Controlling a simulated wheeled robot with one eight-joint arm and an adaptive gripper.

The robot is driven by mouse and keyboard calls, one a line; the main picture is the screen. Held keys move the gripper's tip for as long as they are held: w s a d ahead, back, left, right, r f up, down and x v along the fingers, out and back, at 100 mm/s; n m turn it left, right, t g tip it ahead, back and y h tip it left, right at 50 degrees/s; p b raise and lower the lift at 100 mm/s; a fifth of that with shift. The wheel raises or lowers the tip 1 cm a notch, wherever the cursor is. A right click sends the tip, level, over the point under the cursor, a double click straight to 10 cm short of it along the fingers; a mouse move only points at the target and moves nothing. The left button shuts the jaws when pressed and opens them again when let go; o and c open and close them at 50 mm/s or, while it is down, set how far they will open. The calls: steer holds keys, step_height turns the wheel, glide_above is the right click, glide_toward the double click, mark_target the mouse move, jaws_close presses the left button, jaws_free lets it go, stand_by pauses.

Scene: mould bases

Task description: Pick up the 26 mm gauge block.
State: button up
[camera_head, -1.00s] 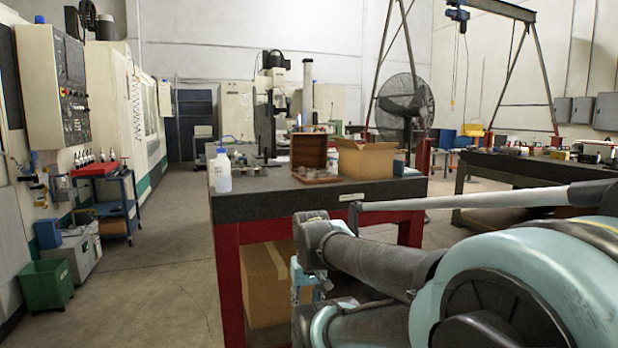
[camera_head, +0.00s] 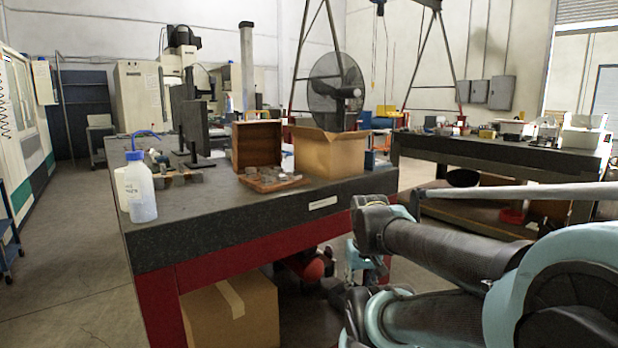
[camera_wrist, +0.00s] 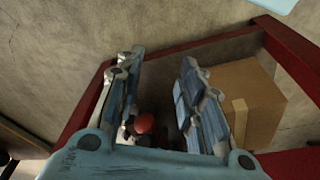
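An open wooden case (camera_head: 257,146) stands on the dark granite bench (camera_head: 240,220) in the head view. Small grey metal pieces (camera_head: 275,176) lie on its front panel, and a few more grey pieces (camera_head: 180,172) lie to the left. They may be gauge blocks, but they are too small to tell which is 26 mm. My gripper (camera_wrist: 160,68) is open in the wrist view, its two fingers apart with nothing held. It is low by the bench's front, below the top and away from the case. In the head view my arm partly hides it.
A white bottle (camera_head: 139,187) stands at the bench's left corner. Another cardboard box (camera_head: 235,308) sits under the bench between red legs (camera_head: 158,312). A second bench (camera_head: 490,158) stands at right.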

steer(key=shift+w+d, duration=0.15)
steer(key=shift+w, duration=0.45)
